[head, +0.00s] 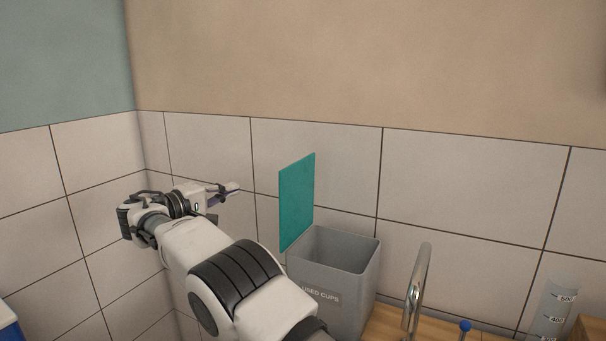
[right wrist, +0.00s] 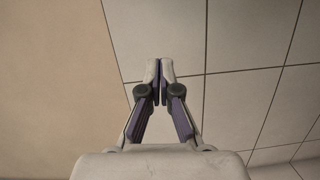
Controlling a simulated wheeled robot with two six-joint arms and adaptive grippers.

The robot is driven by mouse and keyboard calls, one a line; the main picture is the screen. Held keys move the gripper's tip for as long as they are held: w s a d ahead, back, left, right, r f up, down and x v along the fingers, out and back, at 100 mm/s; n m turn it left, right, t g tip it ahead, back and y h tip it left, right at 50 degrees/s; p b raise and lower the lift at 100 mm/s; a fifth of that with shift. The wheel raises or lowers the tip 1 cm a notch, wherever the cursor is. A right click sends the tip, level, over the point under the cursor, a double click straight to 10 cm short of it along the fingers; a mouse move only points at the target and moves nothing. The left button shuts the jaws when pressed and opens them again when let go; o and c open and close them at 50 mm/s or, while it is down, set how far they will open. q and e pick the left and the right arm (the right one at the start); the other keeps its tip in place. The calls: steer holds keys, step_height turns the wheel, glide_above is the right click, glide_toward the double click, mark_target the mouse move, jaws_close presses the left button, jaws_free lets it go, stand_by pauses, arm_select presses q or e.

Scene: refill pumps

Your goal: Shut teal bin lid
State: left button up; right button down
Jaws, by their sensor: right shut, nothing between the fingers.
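The teal lid (head: 297,202) stands upright at the left side of a grey bin (head: 345,253) labelled "USED CUPS", so the bin's mouth is open. My right gripper (head: 230,188) is to the left of the lid, near its mid height, with a gap between its fingertips and the lid in the picture. In the right wrist view the right gripper's fingers (right wrist: 160,68) are together and empty, with only wall behind them. My right forearm hides the bin's lower left side. My left gripper is not in view.
A curved metal tap (head: 417,285) stands right of the bin on a wooden counter (head: 384,325). A blue-tipped stick (head: 465,326) and a graduated cylinder (head: 553,306) are at the lower right. Tiled walls meet in a corner at left. A blue-and-white object (head: 9,330) shows at lower left.

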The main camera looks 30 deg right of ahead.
mark_target(293, 199)
arm_select(q)
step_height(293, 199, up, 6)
steer(key=p, duration=0.6)
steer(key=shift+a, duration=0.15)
arm_select(e)
steer(key=d, duration=1)
steer(key=shift+s+d+r, duration=0.15)
steer(key=shift+s+d, duration=0.15)
steer(key=shift+s, duration=0.15)
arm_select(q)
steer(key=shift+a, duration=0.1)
arm_select(e)
steer(key=shift+a, duration=0.15)
